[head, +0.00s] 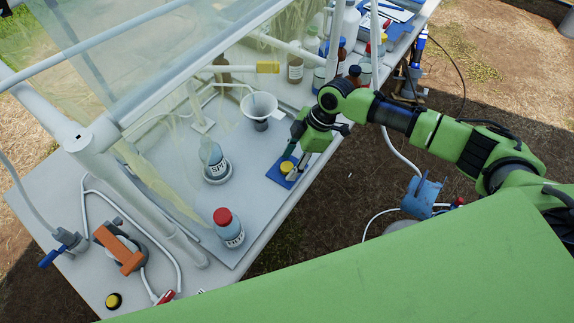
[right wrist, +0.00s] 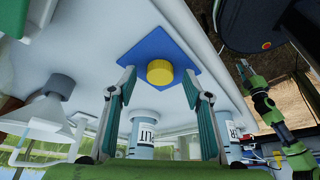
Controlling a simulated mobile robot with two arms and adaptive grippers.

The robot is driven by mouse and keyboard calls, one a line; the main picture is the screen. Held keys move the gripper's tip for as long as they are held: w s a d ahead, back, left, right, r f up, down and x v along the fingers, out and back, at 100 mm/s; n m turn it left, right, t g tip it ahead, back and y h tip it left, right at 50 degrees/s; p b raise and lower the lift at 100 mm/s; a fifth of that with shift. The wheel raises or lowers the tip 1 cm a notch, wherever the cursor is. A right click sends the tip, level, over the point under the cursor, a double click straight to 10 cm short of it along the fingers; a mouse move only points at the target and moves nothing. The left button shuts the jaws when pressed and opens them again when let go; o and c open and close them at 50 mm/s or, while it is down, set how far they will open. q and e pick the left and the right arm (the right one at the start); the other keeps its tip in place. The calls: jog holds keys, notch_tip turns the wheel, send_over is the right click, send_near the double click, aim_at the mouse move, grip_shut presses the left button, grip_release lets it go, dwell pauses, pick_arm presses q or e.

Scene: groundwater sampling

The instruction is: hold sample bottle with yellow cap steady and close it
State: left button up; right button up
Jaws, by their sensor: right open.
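A yellow cap (head: 287,167) lies on a small blue mat (head: 276,180) near the bench's edge. It also shows in the right wrist view (right wrist: 160,72), with no bottle visible under it. My right gripper (head: 294,166) is open; its fingers (right wrist: 163,82) are on either side of the cap, apart from it. A bottle labelled SPL... (head: 214,160) stands upright on a round white base, left of the mat; I see no cap on it. It also shows in the right wrist view (right wrist: 145,130). A green arm, likely my left, shows at right there; its gripper (right wrist: 243,70) is too small to read.
A red-capped bottle (head: 228,228) stands in front of the SPL bottle. A white funnel (head: 260,105) is behind the mat. Several bottles crowd the back. Clear plastic strips (head: 150,185) and a white frame hang over the left side. Bare bench lies between red-capped bottle and mat.

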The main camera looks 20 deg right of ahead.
jog(key=shift+f, duration=0.25)
jog(key=shift+c, duration=0.4)
jog(key=c, duration=0.7)
